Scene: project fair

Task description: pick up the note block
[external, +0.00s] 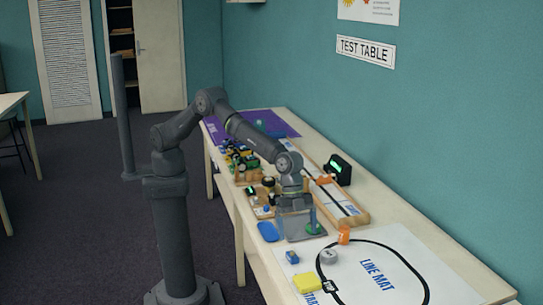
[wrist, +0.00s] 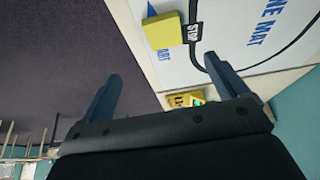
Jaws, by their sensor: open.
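The note block, a yellow square block (external: 305,284), lies at the near edge of the white line mat, beside the small black STOP label. In the wrist view the note block (wrist: 162,30) shows at the top, beyond the fingertips and roughly between their directions. My gripper (external: 298,222) is over the table, farther back than the note block and apart from it. In the wrist view my gripper (wrist: 162,70) has its two dark fingers spread wide, with nothing held between them.
A blue dish (external: 268,231) is to the left. The line mat (external: 400,250) is mostly clear. A wall runs along the table's far side.

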